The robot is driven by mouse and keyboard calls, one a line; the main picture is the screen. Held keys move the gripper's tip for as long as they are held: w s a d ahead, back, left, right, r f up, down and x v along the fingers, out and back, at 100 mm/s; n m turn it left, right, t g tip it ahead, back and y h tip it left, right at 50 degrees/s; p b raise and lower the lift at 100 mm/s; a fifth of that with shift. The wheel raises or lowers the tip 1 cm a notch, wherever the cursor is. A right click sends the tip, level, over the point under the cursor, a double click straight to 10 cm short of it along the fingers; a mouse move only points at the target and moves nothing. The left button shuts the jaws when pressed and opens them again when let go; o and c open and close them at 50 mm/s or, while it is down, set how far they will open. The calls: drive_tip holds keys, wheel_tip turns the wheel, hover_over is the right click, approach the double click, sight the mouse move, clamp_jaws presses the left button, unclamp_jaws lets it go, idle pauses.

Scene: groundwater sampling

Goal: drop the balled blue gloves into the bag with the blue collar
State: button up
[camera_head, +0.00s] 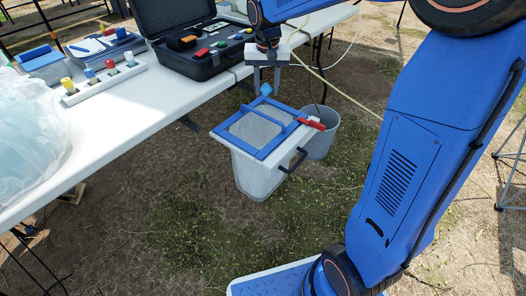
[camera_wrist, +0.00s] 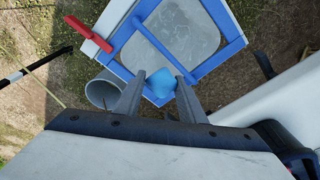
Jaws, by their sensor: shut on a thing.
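My gripper (camera_head: 266,86) is shut on the balled blue gloves (camera_head: 266,89), a small light-blue lump between the fingertips. In the wrist view the gloves (camera_wrist: 161,83) show between the two grey fingers (camera_wrist: 160,80). The bag (camera_head: 259,180) is pale grey and hangs below a square blue collar (camera_head: 243,150) with a blue bar across it. In the wrist view the gloves overlap the near corner of the collar (camera_wrist: 223,50); in the head view they appear at its far corner. Their height above it is hard to tell. A pale grey surface shows inside the collar.
A red clamp (camera_head: 312,123) and a black handle (camera_head: 293,160) are at the collar's right side. A grey bucket (camera_head: 321,142) stands right behind the bag. The white table (camera_head: 130,110) on the left carries a black case (camera_head: 190,62), a vial rack (camera_head: 103,83) and a clear plastic bag (camera_head: 30,135).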

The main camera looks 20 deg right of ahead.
drive_tip(key=shift+f, duration=1.3)
drive_tip(key=o, duration=1.1)
drive_tip(key=r, duration=0.5)
drive_tip(key=s+r, duration=0.1)
drive_tip(key=r, duration=0.5)
drive_tip(key=s+r, duration=0.1)
drive_tip(key=r, duration=0.5)
drive_tip(key=shift+s+a+r, duration=0.1)
drive_tip(key=shift+s+a, duration=0.15)
drive_tip(key=shift+a, duration=0.15)
